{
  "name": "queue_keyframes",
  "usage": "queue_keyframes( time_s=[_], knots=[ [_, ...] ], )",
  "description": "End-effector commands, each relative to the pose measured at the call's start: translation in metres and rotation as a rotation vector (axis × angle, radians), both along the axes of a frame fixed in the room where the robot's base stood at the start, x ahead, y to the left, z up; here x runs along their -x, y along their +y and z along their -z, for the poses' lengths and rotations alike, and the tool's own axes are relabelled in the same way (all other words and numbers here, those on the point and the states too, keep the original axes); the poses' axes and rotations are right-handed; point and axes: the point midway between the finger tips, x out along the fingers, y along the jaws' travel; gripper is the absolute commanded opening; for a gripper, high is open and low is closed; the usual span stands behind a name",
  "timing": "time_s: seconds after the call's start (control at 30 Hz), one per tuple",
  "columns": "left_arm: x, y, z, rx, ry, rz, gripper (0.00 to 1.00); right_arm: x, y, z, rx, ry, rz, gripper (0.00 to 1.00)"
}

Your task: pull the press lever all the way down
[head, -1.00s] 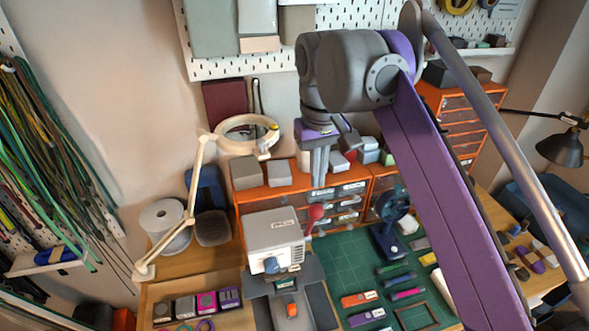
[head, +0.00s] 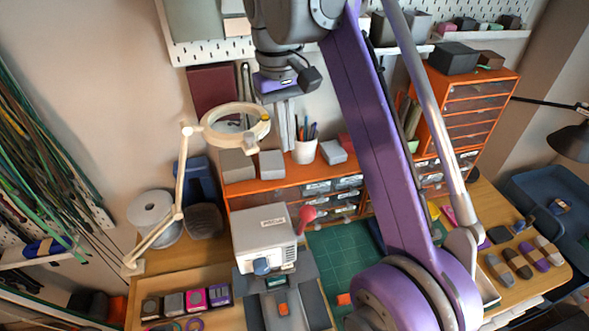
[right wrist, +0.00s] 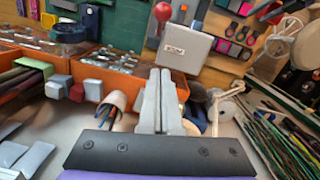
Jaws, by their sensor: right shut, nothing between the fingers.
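The press (head: 262,238) is a pale grey box on a dark base, on the bench left of the green mat in the head view. Its lever has a red ball knob (head: 307,213) standing up at the right side of the box. In the right wrist view the press (right wrist: 185,46) and red knob (right wrist: 163,12) show at the top, beyond the fingertips. My right gripper (head: 286,130) is shut and empty, pointing down above and behind the press, apart from the lever. It also shows in the right wrist view (right wrist: 161,75). My left gripper is out of view.
A ring lamp (head: 235,127) on a jointed arm stands left of my right gripper. An orange drawer unit (head: 280,193) with grey boxes and a pen cup (head: 305,150) on top lies behind the press. My right arm covers part of the green mat (head: 340,255).

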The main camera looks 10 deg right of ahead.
Motion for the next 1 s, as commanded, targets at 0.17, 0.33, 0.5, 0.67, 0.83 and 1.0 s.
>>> queue_keyframes(
  time_s=[0.17, 0.33, 0.5, 0.67, 0.83, 1.0],
  knots=[
    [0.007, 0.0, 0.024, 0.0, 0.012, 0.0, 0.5, 0.002, -0.002, 0.034, 0.001, 0.003, 0.0, 0.0],
    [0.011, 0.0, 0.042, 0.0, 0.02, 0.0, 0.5, 0.004, -0.004, 0.071, 0.0, 0.002, 0.0, 0.0],
    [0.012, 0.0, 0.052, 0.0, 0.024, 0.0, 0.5, 0.009, -0.006, 0.1, 0.0, 0.001, 0.0, 0.0],
    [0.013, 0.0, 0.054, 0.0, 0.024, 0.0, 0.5, 0.029, -0.01, 0.101, 0.0, 0.0, 0.0, 0.0],
    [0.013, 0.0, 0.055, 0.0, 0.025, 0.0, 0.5, 0.04, -0.013, 0.103, 0.0, 0.0, 0.0, 0.0],
    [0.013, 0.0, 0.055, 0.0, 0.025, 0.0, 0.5, 0.043, -0.014, 0.103, 0.0, 0.0, 0.0, 0.0]
  ],
)
